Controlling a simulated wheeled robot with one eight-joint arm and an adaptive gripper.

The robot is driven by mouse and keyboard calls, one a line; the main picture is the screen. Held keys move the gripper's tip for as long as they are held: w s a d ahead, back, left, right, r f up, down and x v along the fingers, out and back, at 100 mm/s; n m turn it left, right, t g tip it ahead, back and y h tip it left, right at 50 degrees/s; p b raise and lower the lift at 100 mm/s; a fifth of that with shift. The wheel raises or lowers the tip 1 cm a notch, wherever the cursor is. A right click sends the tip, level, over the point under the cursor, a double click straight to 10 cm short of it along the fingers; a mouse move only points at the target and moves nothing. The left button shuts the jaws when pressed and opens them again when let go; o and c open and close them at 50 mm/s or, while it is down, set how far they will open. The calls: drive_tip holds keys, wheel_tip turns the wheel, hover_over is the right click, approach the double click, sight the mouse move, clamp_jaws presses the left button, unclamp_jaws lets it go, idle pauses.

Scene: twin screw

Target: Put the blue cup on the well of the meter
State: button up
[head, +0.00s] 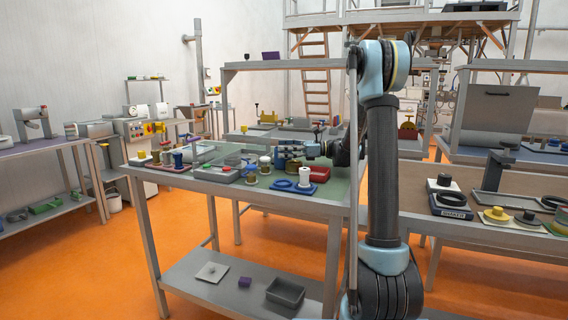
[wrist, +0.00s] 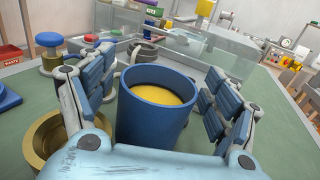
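The blue cup (wrist: 150,125) stands upright in the wrist view, with a yellow interior. My gripper (wrist: 160,85) has one padded finger on each side of it. The fingers look spread, with narrow gaps at the cup's wall; contact is not clearly visible. A grey round vessel (wrist: 144,50) stands just beyond the cup. I cannot tell for certain which thing is the meter, or see its well.
A brass ring-shaped vessel (wrist: 38,148) stands close to my left finger. A blue-topped post (wrist: 48,40) and a clear-walled case (wrist: 210,65) stand farther back. Bare tabletop lies right of my gripper.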

drive_tip(key=c, duration=1.3)
wheel_tip(320, 180, up, 10)
drive_tip(key=shift+r, duration=0.1)
